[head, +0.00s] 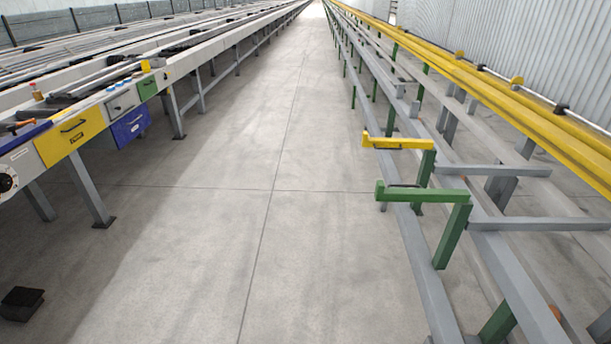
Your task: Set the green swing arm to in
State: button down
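The green swing arm (425,195) is on the right side in the head view. It is a flat green bar on top of a green post (453,235). It reaches left from the post, out over the aisle floor, with a short upturned tip at its left end. A thin dark handle shows along its far side. A yellow swing arm (400,143) stands just beyond it, also reaching left over the aisle. My gripper is not in view.
A long bench (188,62) with yellow, blue, grey and green drawers runs along the left. Grey rails (545,224) and yellow rails (540,118) run along the right. The concrete aisle (235,190) between is clear. A small black object (21,302) lies at lower left.

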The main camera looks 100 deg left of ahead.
aim_at(382, 193)
jog(key=u, duration=0.45)
jog(key=k, duration=0.65)
jog(key=u, duration=1.65)
jog(key=i, duration=0.95)
jog(key=u, duration=1.05)
jog(key=i, duration=1.55)
jog(key=z, duration=0.25)
jog(key=i, duration=0.9)
jog(key=z, duration=1.5)
jog(key=i, duration=0.7)
jog(key=z, duration=0.8)
